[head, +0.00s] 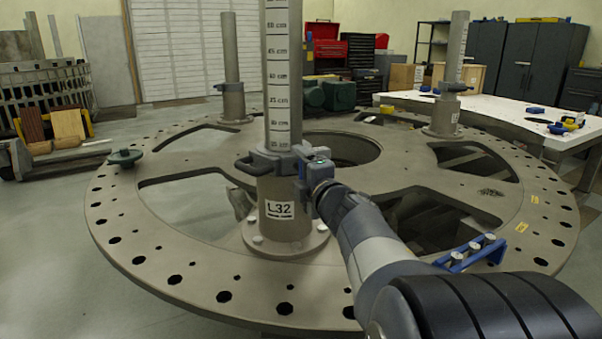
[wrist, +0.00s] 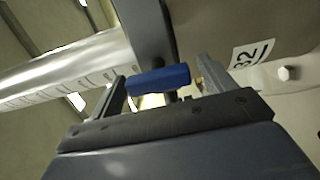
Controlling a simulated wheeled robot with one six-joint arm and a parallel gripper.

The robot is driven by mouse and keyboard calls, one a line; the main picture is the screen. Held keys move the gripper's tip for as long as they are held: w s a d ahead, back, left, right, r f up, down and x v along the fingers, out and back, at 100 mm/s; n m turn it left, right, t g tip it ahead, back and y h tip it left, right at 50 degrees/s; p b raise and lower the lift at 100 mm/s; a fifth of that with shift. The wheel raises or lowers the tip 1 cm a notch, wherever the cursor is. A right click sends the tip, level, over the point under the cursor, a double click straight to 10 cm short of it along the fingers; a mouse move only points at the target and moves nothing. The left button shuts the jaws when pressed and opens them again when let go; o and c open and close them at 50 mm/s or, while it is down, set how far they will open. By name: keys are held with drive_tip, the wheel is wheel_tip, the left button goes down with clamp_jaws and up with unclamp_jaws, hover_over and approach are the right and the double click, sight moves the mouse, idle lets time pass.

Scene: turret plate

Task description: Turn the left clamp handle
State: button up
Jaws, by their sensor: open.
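The nearest clamp (head: 268,160) is a grey collar around the upright post with the centimetre scale (head: 278,90), above a base labelled L32 (head: 279,209). A dark loop handle (head: 250,166) sticks out on its left. My gripper (head: 308,180) is at the clamp's right side, partly hiding it. In the wrist view a blue handle (wrist: 159,79) lies crosswise between the fingertips of my gripper (wrist: 162,82). The fingers stand apart, one at each end of the handle. I cannot tell whether they touch it. The scaled post (wrist: 65,70) shows at upper left there.
The round turret plate (head: 190,285) has holes along its rim and large cut-outs. Two more posts stand at the back left (head: 232,75) and back right (head: 452,85). A white table (head: 480,110) is behind, right.

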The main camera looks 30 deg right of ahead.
drive_tip(key=shift+s, duration=0.1)
drive_tip(key=s+p, duration=0.1)
drive_tip(key=s, duration=0.9)
drive_tip(key=shift+s+a+p, duration=0.2)
drive_tip(key=shift+s+p, duration=0.1)
drive_tip(key=shift+p, duration=0.05)
drive_tip(key=w+b, duration=0.1)
drive_tip(key=w, duration=1)
drive_tip(key=shift+d+b, duration=0.2)
drive_tip(key=shift+b, duration=0.15)
drive_tip(key=shift+s, duration=0.2)
